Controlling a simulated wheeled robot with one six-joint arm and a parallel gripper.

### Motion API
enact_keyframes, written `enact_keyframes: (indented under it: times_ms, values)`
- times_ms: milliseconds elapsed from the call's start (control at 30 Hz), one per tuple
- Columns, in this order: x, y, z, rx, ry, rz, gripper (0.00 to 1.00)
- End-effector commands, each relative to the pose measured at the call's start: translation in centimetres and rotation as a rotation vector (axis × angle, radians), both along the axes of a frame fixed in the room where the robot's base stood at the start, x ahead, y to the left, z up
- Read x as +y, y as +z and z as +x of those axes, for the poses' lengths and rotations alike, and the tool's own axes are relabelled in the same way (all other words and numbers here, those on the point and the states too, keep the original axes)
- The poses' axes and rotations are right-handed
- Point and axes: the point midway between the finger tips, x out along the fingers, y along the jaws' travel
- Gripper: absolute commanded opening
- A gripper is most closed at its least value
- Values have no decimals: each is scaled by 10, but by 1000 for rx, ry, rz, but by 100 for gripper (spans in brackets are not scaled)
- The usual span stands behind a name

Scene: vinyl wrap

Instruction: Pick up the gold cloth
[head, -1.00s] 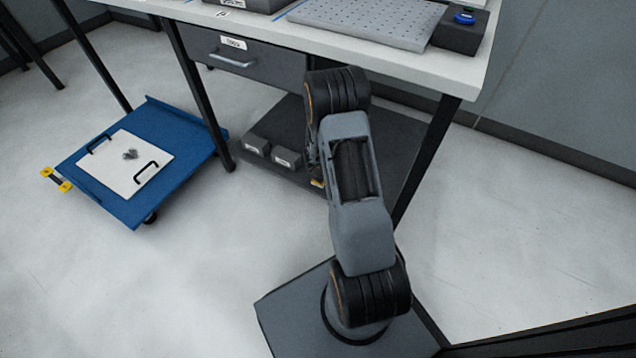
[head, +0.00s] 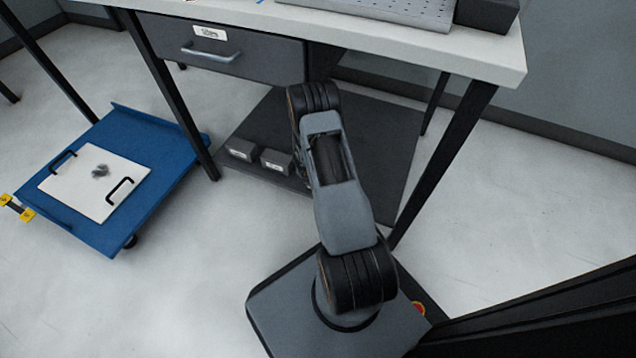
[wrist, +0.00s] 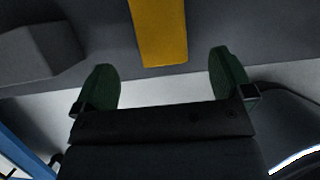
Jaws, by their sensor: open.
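The gold cloth (wrist: 158,35) shows in the wrist view as a flat yellow-gold strip at the top centre, lying on a dark grey surface. My gripper (wrist: 163,62) has two green finger pads, spread wide apart with nothing between them. The cloth lies ahead of the pads, roughly in line with the gap, and apart from them. Its far end is cut off by the frame edge. In the head view my arm hides the gripper, and the cloth cannot be seen.
A dark lower shelf (head: 375,165) lies under the workbench (head: 400,50), with two small grey boxes (head: 241,149) at its left. A grey box (wrist: 40,50) is left in the wrist view. Table legs (head: 440,165) flank the shelf. A blue trolley (head: 165,165) stands left.

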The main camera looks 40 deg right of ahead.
Motion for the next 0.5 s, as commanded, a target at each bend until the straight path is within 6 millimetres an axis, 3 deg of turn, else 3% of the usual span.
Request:
enact_keyframes:
  times_ms: [167,500]
  values:
    - [-3,-9,1,0,-1,0,99]
    - [-17,-48,10,0,-1,0,99]
